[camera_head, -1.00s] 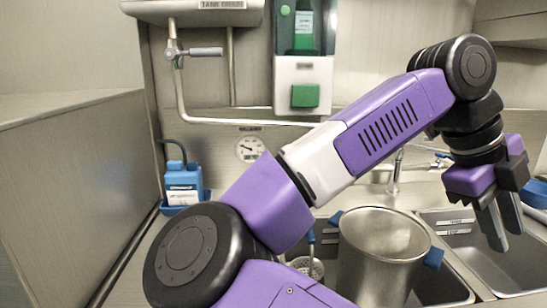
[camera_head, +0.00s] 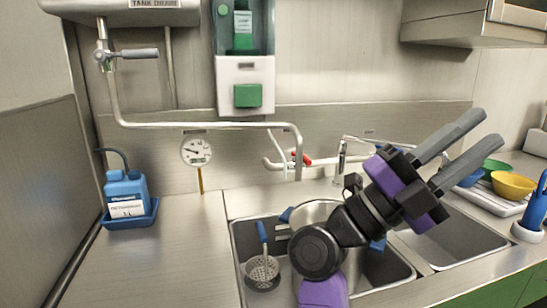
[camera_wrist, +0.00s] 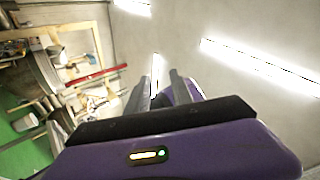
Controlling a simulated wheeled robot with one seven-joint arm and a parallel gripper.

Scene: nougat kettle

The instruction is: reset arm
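My gripper (camera_head: 466,148) is raised over the right side of the sink, its two grey fingers pointing up and to the right. The fingers are apart with nothing between them. In the wrist view my gripper (camera_wrist: 158,90) also shows its two fingers apart and empty, facing the ceiling lights and wall. My arm is folded at the lower middle of the head view and hides much of the metal pot (camera_head: 312,215) with blue handles, which stands in the sink.
A skimmer with a blue handle (camera_head: 262,268) lies in the left basin (camera_head: 240,238). A blue bottle (camera_head: 126,196) stands in a blue tray at left. A yellow bowl (camera_head: 513,185) and a green bowl (camera_head: 493,170) sit on a white rack at right.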

